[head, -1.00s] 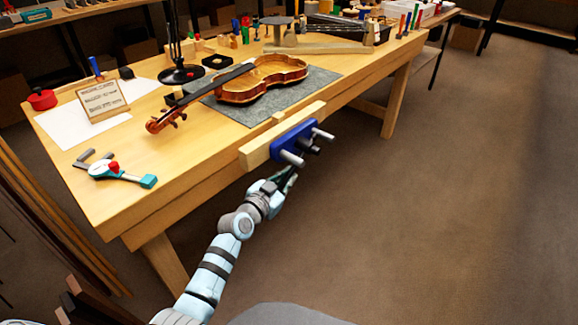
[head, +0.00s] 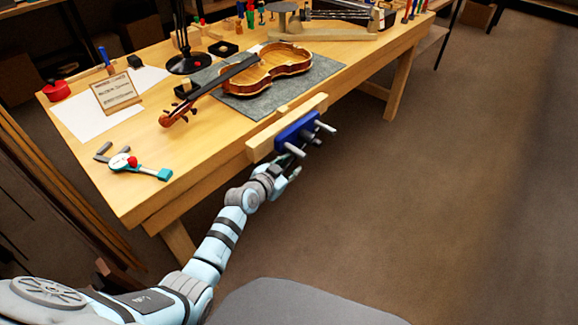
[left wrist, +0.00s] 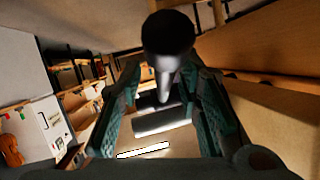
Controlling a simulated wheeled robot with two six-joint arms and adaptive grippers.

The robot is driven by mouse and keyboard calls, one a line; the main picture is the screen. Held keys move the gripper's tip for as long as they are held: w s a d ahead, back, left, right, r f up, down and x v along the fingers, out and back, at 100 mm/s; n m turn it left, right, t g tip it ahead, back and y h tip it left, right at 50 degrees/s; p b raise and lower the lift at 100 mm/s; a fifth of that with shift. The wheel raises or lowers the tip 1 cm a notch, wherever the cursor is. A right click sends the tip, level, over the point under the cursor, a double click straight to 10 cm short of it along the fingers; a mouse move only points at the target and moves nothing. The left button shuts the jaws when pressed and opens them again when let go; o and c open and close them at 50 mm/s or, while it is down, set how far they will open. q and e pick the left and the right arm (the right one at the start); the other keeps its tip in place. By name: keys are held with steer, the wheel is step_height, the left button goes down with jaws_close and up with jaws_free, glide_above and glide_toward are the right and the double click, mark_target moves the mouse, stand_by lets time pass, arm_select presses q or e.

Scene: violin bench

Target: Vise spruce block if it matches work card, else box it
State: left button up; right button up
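The vise has a blue body (head: 296,128) and a wooden jaw (head: 262,146) on the bench's front edge, with grey rods sticking out. My left gripper (head: 288,180) is just below and in front of the vise rods. In the left wrist view its fingers (left wrist: 168,115) are spread, with a dark round-ended bar (left wrist: 168,35) ahead between them; I cannot tell whether they touch it. The work card (head: 117,92) stands tilted at the bench's left, its text too small to read. I cannot pick out a spruce block. My right gripper is not in view.
A violin (head: 270,68) lies on a grey mat (head: 325,72) behind the vise. Floor to the right is clear.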

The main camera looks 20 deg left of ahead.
arm_select(q)
steer(key=v, duration=1.2)
